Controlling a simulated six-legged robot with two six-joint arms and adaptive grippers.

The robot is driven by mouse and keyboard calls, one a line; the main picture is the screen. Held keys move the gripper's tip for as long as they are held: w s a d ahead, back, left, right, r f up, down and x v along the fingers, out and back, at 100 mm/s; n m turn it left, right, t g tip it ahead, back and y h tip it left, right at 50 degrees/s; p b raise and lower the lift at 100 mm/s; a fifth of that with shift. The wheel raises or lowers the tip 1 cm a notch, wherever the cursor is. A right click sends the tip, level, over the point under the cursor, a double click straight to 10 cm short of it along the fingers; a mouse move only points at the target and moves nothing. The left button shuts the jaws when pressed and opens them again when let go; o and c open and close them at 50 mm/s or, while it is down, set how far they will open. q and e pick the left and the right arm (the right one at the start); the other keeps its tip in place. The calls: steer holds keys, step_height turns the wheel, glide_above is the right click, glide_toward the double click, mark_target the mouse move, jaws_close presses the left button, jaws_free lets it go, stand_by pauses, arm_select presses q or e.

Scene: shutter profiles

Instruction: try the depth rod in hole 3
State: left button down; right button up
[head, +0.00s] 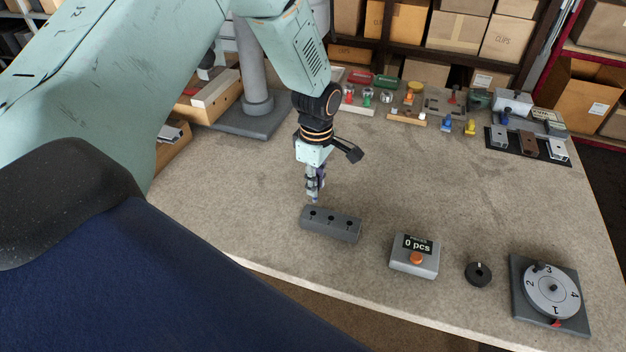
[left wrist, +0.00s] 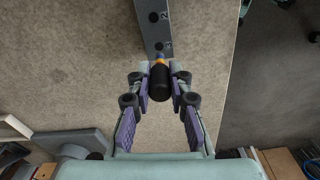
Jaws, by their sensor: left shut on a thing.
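The grey hole block (head: 331,226) lies on the table with three dark holes in a row along its top. My left gripper (head: 314,195) points down at the block's left end. In the left wrist view, the gripper (left wrist: 160,85) is shut on the depth rod (left wrist: 160,82), which has a black handle and an orange band. The rod's far end is close to the end hole of the block (left wrist: 158,30), beside a small mark that looks like 3; a 2 marks the neighbouring hole. I cannot tell whether the tip is in the hole. My right gripper is not in view.
A grey counter box (head: 414,256) with an orange button reads 0 pcs. A black knob (head: 478,273) and a numbered dial (head: 551,291) stand to its right. Small parts and fixtures line the back of the table. The middle is clear.

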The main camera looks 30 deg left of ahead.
arm_select(q)
steer(key=shift+w+a+f, duration=0.1)
steer(key=shift+a+f, duration=0.05)
steer(key=shift+a, duration=0.2)
steer(key=shift+s+d+f, duration=0.2)
steer(key=shift+f, duration=0.55)
steer(key=shift+f+b, duration=0.35)
steer(key=shift+w+a+f+b, duration=0.15)
steer(key=shift+a+f+b, duration=0.1)
steer(key=shift+f, duration=0.35)
steer(key=shift+w+a+f+b, duration=0.1)
steer(key=shift+f+b, duration=0.15)
steer(key=shift+f, duration=0.35)
steer(key=shift+s+d+r, duration=0.2)
steer(key=shift+d+r, duration=0.05)
steer(key=shift+d, duration=0.1)
steer(key=shift+w+a+f+p, duration=0.2)
steer(key=shift+w+a+p, duration=0.1)
steer(key=shift+a, duration=0.1)
steer(key=shift+s, duration=0.1)
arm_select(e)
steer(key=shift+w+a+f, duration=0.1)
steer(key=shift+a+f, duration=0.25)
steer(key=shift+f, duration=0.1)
arm_select(q)
steer(key=shift+s+d+r, duration=0.1)
steer(key=shift+d+r, duration=0.05)
steer(key=shift+d, duration=0.1)
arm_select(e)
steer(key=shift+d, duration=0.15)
